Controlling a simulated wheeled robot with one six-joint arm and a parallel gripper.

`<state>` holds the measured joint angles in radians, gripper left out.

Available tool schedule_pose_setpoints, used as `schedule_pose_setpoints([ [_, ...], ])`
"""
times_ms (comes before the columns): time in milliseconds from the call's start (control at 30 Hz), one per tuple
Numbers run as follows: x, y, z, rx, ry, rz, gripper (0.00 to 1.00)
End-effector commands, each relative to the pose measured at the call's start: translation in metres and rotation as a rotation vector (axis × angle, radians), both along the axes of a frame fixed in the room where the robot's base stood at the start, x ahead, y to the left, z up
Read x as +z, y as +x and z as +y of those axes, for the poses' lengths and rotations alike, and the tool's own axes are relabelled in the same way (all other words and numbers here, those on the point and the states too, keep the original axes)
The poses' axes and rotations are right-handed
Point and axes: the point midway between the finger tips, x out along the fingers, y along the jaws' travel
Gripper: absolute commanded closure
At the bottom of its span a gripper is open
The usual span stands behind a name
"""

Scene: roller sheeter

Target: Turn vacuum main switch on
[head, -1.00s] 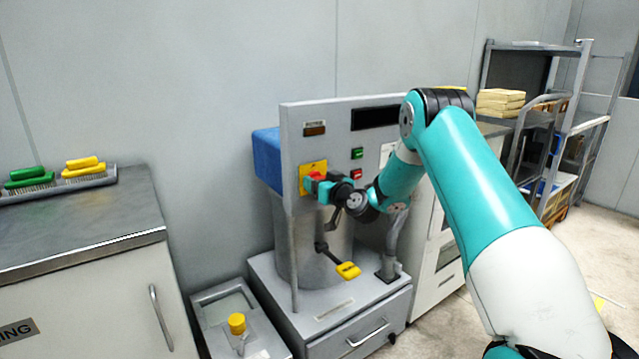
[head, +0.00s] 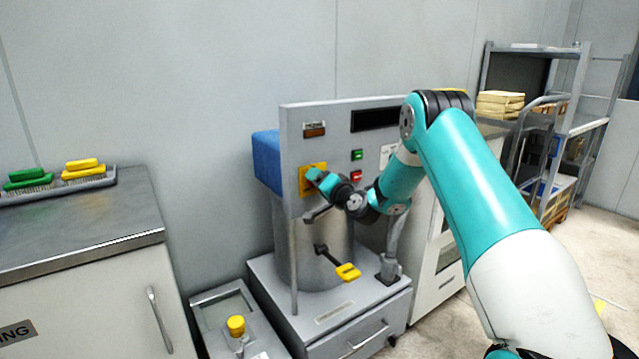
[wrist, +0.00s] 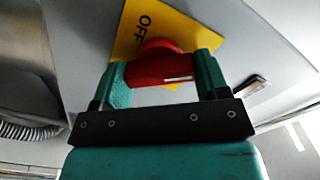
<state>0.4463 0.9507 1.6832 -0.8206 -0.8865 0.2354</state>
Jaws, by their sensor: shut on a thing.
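The vacuum main switch is a red rotary knob (wrist: 160,68) on a yellow plate (wrist: 185,28) marked OFF. The plate also shows in the head view on the upright grey panel (head: 309,190). My gripper (wrist: 163,75) has its two teal fingers on either side of the red handle and is shut on it. A white line shows on the handle, which lies across between the fingers. The OFF lettering appears turned in the wrist view. In the head view my gripper (head: 314,177) covers most of the knob.
A green button (head: 357,154) and a red button (head: 356,175) sit on the panel right of the switch. Below are a lever with a yellow handle (head: 348,272) and a grey pipe (head: 391,262). A counter (head: 80,222) with brushes stands left.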

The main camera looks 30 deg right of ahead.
Motion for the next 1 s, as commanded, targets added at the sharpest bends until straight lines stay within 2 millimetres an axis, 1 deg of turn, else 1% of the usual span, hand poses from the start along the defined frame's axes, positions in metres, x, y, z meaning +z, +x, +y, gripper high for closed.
schedule_pose_setpoints([
  [200, 0.0011, -0.0002, -0.0013, -0.002, 0.204, 0.008, 0.56],
  [500, 0.0009, -0.0002, -0.0013, -0.001, 0.452, 0.016, 0.56],
  [733, 0.0, -0.0002, -0.0016, -0.003, 0.578, 0.02, 0.56],
  [1000, -0.0008, -0.0002, -0.0018, -0.003, 0.647, 0.021, 0.56],
])
